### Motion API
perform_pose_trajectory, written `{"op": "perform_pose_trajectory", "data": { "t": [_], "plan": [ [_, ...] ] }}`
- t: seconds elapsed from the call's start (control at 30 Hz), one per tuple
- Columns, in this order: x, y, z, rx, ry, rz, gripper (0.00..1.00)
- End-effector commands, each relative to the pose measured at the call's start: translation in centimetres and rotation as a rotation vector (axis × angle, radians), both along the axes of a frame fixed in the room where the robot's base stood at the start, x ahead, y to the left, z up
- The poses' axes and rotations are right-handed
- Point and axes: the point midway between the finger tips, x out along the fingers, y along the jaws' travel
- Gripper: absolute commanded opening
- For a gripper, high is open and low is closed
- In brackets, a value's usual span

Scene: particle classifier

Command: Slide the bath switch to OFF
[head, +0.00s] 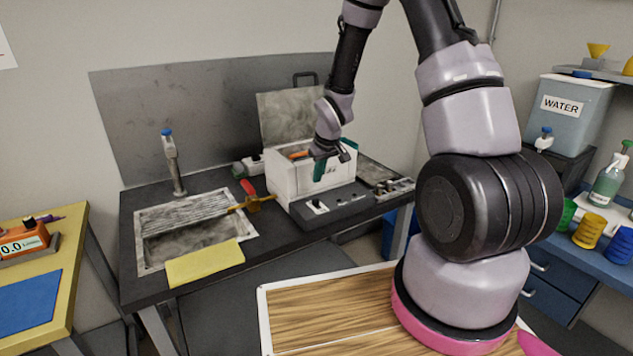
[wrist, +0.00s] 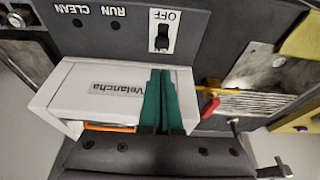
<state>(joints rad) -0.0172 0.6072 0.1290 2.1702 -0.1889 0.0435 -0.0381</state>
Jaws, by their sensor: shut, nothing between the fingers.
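The bath is a white box (head: 285,187) with its lid (head: 290,116) raised, on the dark bench. Its dark control panel (head: 345,207) runs along the front. The bath switch (head: 317,206) is on that panel; the wrist view shows the switch (wrist: 161,38) close up, near an upside-down OFF label. I cannot tell for sure which end its slider is at. My gripper (head: 319,170) has green fingers, shut and empty, above the bath's front side. In the wrist view, the gripper (wrist: 160,73) points toward the switch, apart from it in the picture.
A sink (head: 150,259) with a tap (head: 174,162) and a yellow cloth (head: 205,264) is left of the bath. A red-handled brass valve (head: 253,199) stands beside the bath. A small tray of parts (head: 393,188) lies to its right. The space before the panel looks clear.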

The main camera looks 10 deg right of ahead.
Motion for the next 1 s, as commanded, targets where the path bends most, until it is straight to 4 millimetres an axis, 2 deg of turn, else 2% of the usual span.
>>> {"op": "perform_pose_trajectory", "data": {
  "t": [0.2, 0.43, 0.6, 0.9, 1.0],
  "plan": [
    [1.2, 0.4, -4.1, -0.001, 0.005, 0.000, 0.00],
    [2.2, 0.7, -7.1, 0.000, 0.002, -0.001, 0.00],
    [2.5, 0.8, -7.8, -0.001, 0.001, 0.000, 0.00],
    [2.5, 0.8, -7.9, -0.001, 0.001, -0.001, 0.00],
    [1.9, 0.6, -7.9, -0.001, 0.002, -0.001, 0.00]
  ]
}}
